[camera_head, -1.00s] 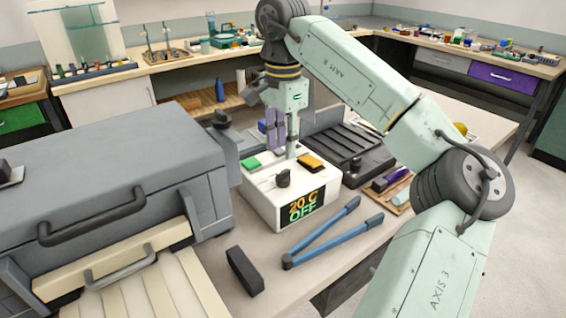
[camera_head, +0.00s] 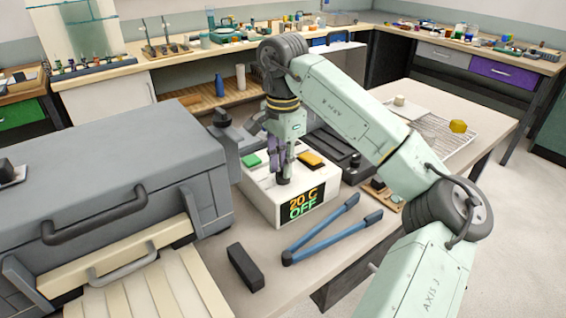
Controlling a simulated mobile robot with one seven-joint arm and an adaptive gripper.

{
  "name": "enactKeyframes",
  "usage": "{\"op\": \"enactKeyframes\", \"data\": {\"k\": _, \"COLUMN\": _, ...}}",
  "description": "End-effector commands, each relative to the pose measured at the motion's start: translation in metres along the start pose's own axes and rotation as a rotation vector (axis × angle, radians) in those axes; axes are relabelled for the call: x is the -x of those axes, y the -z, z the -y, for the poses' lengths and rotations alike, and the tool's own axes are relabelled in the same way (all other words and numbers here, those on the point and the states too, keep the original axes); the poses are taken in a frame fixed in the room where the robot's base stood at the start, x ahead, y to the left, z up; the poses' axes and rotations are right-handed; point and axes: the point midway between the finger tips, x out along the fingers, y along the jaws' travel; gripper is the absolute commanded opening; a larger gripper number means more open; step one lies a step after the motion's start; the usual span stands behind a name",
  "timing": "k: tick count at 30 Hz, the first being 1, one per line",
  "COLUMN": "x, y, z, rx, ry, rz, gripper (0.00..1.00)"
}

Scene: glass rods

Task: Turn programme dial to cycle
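A white control box (camera_head: 262,205) stands on the table beside the grey kiln-like unit. Its front display (camera_head: 303,203) reads "20 C" and "OFF". On its top are a green button (camera_head: 251,160), a yellow button (camera_head: 311,160) and a dark dial (camera_head: 283,180) near the front edge. My gripper (camera_head: 282,170) points down directly over the dial, its fingers at or just above it. It partly hides the dial. Whether the fingers touch or close on the dial is too small to tell.
The large grey unit (camera_head: 110,165) fills the left side. Blue-handled long tool (camera_head: 325,228) and a black block (camera_head: 245,267) lie on the table in front of the box. A dark ridged tray (camera_head: 330,145) sits behind. A wire rack (camera_head: 450,138) lies at right.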

Motion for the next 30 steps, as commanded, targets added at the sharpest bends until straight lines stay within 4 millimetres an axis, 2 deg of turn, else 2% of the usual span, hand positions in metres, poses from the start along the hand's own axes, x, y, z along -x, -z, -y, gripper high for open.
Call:
{"op": "enactKeyframes", "data": {"k": 7, "x": 0.0002, "y": 0.0, "z": 0.0, "rx": 0.0, "ry": 0.0, "rz": 0.0, "gripper": 0.0}}
{"op": "enactKeyframes", "data": {"k": 21, "x": 0.0, "y": 0.0, "z": 0.0, "rx": -0.015, "ry": 0.0, "rz": 0.0, "gripper": 0.0}}
{"op": "enactKeyframes", "data": {"k": 30, "x": -0.0011, "y": 0.0004, "z": -0.0002, "rx": -0.155, "ry": 0.0, "rz": -0.001, "gripper": 0.0}}
